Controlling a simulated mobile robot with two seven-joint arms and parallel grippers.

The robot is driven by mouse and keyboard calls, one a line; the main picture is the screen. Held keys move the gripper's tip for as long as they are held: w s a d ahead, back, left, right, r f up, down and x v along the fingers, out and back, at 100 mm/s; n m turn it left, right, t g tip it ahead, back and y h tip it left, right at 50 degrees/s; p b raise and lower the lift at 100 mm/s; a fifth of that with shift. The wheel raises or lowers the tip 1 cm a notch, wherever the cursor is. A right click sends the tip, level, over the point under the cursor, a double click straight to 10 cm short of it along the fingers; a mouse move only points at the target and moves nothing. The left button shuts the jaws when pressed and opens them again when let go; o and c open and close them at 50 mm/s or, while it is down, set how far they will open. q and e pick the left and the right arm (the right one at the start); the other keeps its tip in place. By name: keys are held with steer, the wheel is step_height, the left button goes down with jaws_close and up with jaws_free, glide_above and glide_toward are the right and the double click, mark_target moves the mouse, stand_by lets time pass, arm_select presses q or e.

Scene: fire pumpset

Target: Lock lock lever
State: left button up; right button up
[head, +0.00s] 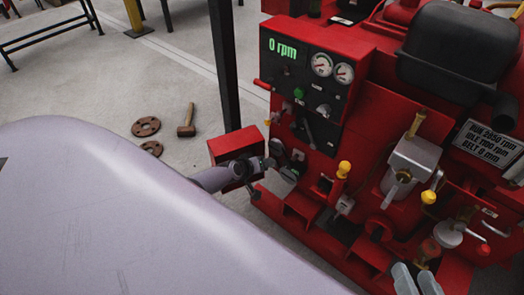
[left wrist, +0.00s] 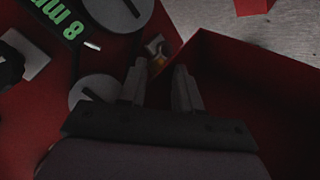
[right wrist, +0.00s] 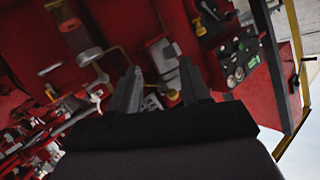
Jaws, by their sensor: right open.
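No part is labelled as the lock lever, so I cannot tell for sure which it is. In the left wrist view, a small metal piece with an orange patch (left wrist: 157,54) lies just beyond the fingertips of my left gripper (left wrist: 160,75); it may be the lever. That gripper is open, with an empty gap. In the head view my left gripper (head: 262,166) is low at the red machine's left end, beside a red box (head: 232,143). My right gripper (head: 417,277) is open and empty at the bottom, over the machine's front; its fingers (right wrist: 160,85) show apart in the right wrist view.
A panel (head: 307,78) reads 0 rpm, with gauges and a dark lever (head: 308,133). Grey discs (left wrist: 94,90) sit left of my left fingers. A mallet (head: 186,121) and flanges lie on open floor.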

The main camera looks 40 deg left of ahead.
arm_select(q)
steer(key=p+v, duration=0.6)
steer(key=v, duration=0.1)
arm_select(e)
steer(key=shift+s+d+r+n+h, duration=0.15)
steer(key=shift+s+d+r+h, duration=0.1)
steer(key=shift+d+h, duration=0.35)
steer(key=shift+s+d+r+n+h, duration=0.1)
steer(key=shift+d+r+h, duration=0.15)
steer(key=shift+d, duration=0.5)
steer(key=shift+s+d+r+n+h, duration=0.15)
steer(key=shift+s+d+r+h, duration=0.1)
steer(key=shift+d+h, duration=0.35)
arm_select(q)
steer(key=shift+s, duration=0.1)
